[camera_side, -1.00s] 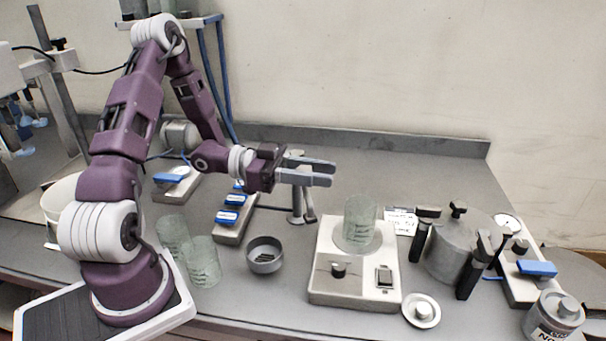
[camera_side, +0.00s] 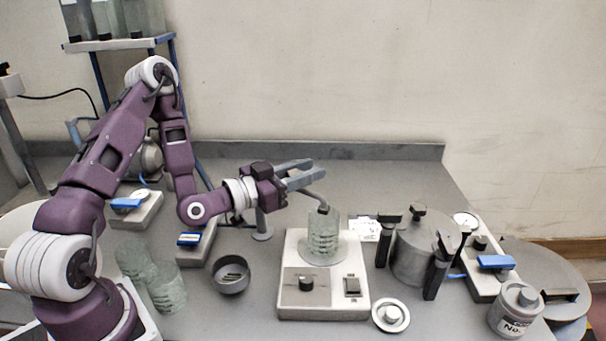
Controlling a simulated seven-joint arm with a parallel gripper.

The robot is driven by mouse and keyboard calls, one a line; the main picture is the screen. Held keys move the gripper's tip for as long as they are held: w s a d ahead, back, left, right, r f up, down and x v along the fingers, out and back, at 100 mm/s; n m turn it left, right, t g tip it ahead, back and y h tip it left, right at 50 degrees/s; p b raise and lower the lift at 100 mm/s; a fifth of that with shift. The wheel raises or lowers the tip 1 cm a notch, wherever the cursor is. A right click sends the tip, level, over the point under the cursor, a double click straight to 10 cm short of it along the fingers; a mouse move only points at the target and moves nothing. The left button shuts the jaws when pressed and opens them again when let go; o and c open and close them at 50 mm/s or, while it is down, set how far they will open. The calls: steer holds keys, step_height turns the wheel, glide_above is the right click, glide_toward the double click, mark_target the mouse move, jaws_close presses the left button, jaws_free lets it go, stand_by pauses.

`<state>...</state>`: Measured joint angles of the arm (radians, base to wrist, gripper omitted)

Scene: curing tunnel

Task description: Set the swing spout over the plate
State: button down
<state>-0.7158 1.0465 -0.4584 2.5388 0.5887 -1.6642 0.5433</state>
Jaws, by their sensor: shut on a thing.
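My gripper (camera_side: 302,174) is shut on the swing spout (camera_side: 312,194), a grey tube on a post whose base (camera_side: 262,234) stands on the bench left of the plate. The jaws hide much of the spout's arm. The outlet points down and appears, in this view, at the mouth of a clear glass beaker (camera_side: 324,236). The beaker stands upright on the white plate unit (camera_side: 289,270), which has a dark knob (camera_side: 306,284) and a switch on its front. I cannot tell the exact gap between outlet and beaker.
Right of the plate are a grey clamped pot (camera_side: 413,250), a small white-rimmed lid (camera_side: 391,316) and a labelled can (camera_side: 516,311). To the left are a small grey bowl (camera_side: 231,276) and glass beakers (camera_side: 166,288).

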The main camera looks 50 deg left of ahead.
steer(key=shift+w+a+r+y, duration=0.1)
steer(key=shift+w+r+y, duration=0.1)
steer(key=shift+y, duration=0.1)
steer(key=c, duration=1.1)
jaws_free()
steer(key=shift+f, duration=0.1)
